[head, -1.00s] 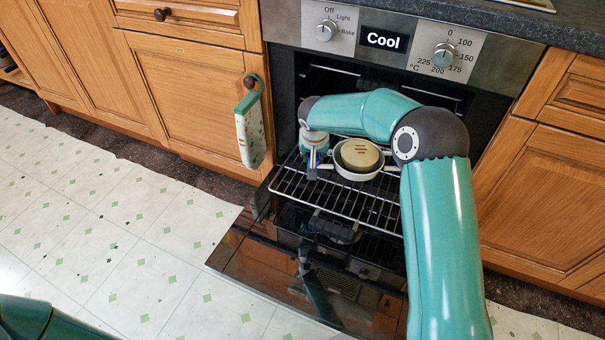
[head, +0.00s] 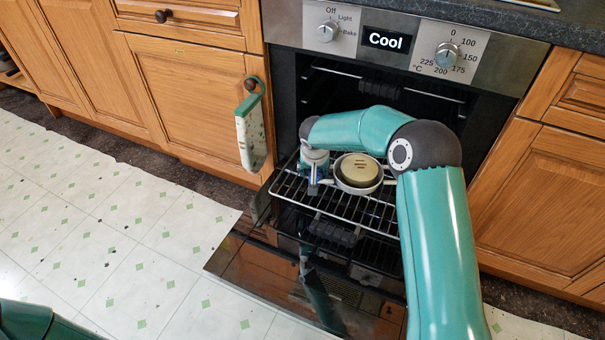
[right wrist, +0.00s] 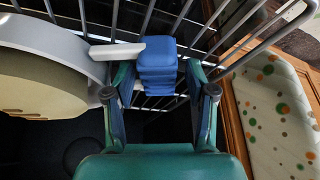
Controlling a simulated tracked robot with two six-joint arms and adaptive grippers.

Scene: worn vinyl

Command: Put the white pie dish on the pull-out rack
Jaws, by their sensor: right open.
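The white pie dish (head: 345,187), with a tan slit-topped pie in it, appears to sit on the pull-out rack (head: 345,208), toward its left side. In the right wrist view the dish (right wrist: 88,45) is at the left, and its white side tab (right wrist: 115,51) reaches toward my fingers. A blue ribbed block (right wrist: 157,68) meets the tab's end; I cannot tell if they are joined. My right gripper (head: 315,183) is left of the dish. Its fingers (right wrist: 158,85) are open, one either side of the blue block. My left gripper is out of view.
The oven (head: 385,85) is open, with its door (head: 290,290) folded down below the rack. A dotted cloth (head: 250,135) hangs from a cabinet knob at the left. The rack's front and right parts are bare.

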